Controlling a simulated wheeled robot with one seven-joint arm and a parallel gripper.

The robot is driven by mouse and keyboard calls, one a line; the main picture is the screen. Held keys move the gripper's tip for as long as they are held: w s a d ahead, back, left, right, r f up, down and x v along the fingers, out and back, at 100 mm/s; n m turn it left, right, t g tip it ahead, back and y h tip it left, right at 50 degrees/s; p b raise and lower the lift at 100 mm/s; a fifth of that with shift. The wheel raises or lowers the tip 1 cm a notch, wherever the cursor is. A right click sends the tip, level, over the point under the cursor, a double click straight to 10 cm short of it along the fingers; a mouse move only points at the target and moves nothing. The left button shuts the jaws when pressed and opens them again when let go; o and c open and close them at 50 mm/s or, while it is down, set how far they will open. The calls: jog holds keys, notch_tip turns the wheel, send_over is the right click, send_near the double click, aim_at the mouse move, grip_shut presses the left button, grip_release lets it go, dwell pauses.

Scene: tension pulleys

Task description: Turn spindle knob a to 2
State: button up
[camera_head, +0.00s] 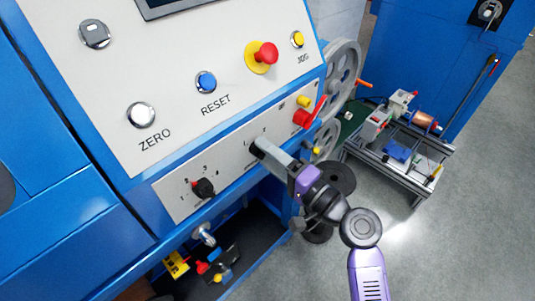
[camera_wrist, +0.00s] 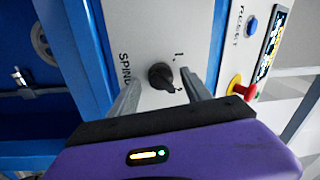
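A black spindle knob (camera_wrist: 161,76) sits on the pale panel in the wrist view, beside lettering that starts "SPIN"; the rest is hidden. A small mark, perhaps a 1, is above its right side. Its pointer setting is too small to read surely. My gripper (camera_wrist: 159,84) is open, with one grey finger on each side of this knob and gaps visible between. In the head view my gripper (camera_head: 262,150) reaches the panel and mostly covers the knob. A second black knob (camera_head: 203,188) with small numerals around it is lower left on the same panel.
Above are a white ZERO button (camera_head: 141,115), a blue RESET button (camera_head: 206,82) and a red mushroom button (camera_head: 265,54). A red lever (camera_head: 306,117) and grey wheels (camera_head: 342,68) are right of my gripper. A wheeled frame (camera_head: 405,160) stands on the floor at right.

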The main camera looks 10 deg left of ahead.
jog(key=b+v, duration=0.1)
jog(key=v, duration=0.6)
jog(key=shift+s+d, duration=0.25)
jog(key=shift+d, duration=0.05)
dwell(0.5)
